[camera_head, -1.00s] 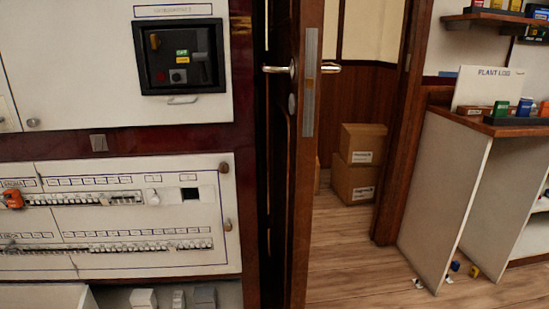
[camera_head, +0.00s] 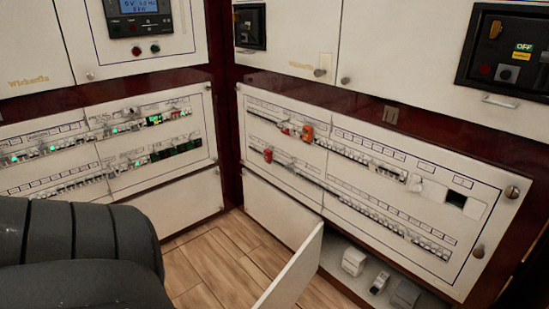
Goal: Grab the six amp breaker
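Neither of my grippers is in view. The right breaker panel (camera_head: 330,205) carries two rows of small breakers, an upper row (camera_head: 355,153) and a lower row (camera_head: 350,205). Two grey-white breaker-like blocks (camera_head: 353,262) (camera_head: 379,282) and a darker grey block (camera_head: 405,295) sit in the low compartment under that panel. Their ratings are too small to read, so I cannot tell which breaker is the six amp one. An orange piece (camera_head: 307,133) and a red-orange piece (camera_head: 267,155) are on the panel's rows.
The low compartment's white door (camera_head: 292,272) stands open into the room. A left breaker panel (camera_head: 130,170) has green lights, with a meter screen (camera_head: 137,10) above. A black padded shape (camera_head: 75,250), like a chair, fills the lower left. Wooden floor (camera_head: 215,265) shows between.

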